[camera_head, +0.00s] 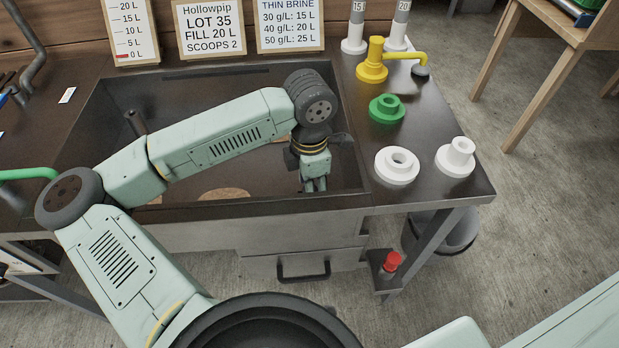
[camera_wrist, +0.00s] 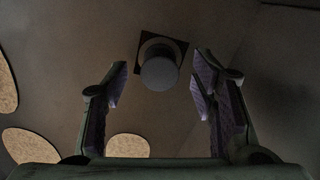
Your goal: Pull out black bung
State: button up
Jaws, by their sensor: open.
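The black bung (camera_wrist: 159,73) shows in the wrist view as a dark grey round knob in a ring, on a darker square patch in the floor of the basin (camera_head: 215,209). My gripper (camera_head: 315,186) is inside the right part of the basin, pointing down. In the wrist view my gripper (camera_wrist: 161,82) is open, with one finger on each side of the bung's outline. The bung appears beyond the fingertips, and no contact shows. In the head view the bung is hidden behind my gripper and the basin's front wall.
Tan round discs (camera_wrist: 127,146) lie on the basin floor. On the right counter stand a yellow spouted fitting (camera_head: 372,70), a green collar (camera_head: 387,108) and white collars (camera_head: 397,166). A red-capped item (camera_head: 391,263) sits on a low bracket. Signs (camera_head: 208,28) stand behind.

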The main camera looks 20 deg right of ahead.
jog(key=shift+c, duration=0.4)
grip_shut()
dwell(0.7)
jog(key=shift+r, duration=0.65)
dwell(0.5)
jog(key=c, duration=0.6)
grip_release()
grip_shut()
jog(key=shift+r, duration=0.1)
